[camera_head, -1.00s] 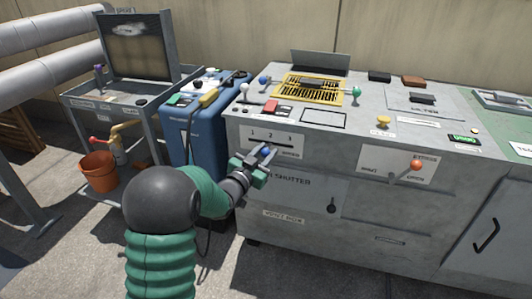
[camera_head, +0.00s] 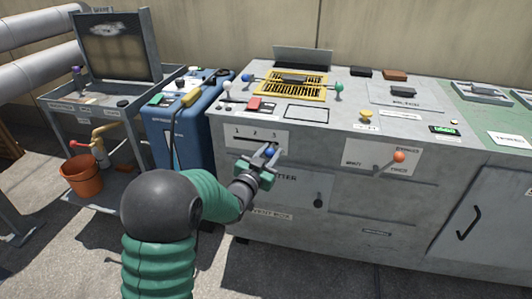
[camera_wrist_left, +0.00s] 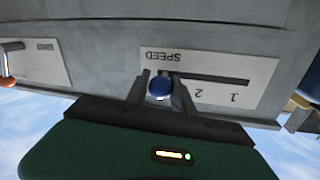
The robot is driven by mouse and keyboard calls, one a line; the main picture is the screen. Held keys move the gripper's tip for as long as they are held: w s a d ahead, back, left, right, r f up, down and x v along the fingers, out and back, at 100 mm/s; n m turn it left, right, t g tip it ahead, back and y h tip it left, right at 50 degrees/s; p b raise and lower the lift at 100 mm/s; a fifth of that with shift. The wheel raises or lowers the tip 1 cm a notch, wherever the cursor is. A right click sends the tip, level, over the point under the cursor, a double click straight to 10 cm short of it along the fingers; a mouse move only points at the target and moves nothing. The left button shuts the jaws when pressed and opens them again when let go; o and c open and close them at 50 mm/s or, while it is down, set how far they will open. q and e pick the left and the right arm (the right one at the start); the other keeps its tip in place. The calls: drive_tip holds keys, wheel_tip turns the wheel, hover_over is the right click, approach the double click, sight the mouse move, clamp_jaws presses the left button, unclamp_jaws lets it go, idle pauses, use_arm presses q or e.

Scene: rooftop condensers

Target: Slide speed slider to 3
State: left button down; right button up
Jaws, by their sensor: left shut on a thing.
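The speed slider's panel (camera_head: 256,138) is a pale plate on the grey cabinet front, marked 1, 2, 3 from left to right. Its blue knob (camera_head: 270,152) sits below the 3, at the right of the scale. My left gripper (camera_head: 266,156) is shut on the knob. In the left wrist view, which is upside down, the blue knob (camera_wrist_left: 159,88) lies between the two fingers (camera_wrist_left: 158,80). The empty slot (camera_wrist_left: 215,79) runs from it towards 1, and the 3 is hidden. My right gripper is not in view.
An orange-knobbed lever (camera_head: 399,157) is on a panel to the right. A dark latch (camera_head: 318,201) is on the cabinet front below. A blue unit (camera_head: 180,135) and an orange bucket (camera_head: 82,176) stand to the left.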

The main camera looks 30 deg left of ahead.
use_arm(q)
drive_tip(key=c, duration=1.5)
unclamp_jaws()
drive_tip(key=shift+d+f, duration=0.1)
drive_tip(key=shift+d, duration=0.15)
drive_tip(key=o, duration=0.4)
drive_tip(key=shift+d, duration=0.1)
drive_tip(key=shift+s, duration=0.3)
drive_tip(key=s+d+p, duration=0.1)
drive_tip(key=s+p, duration=1.5)
drive_tip(key=shift+d, duration=0.4)
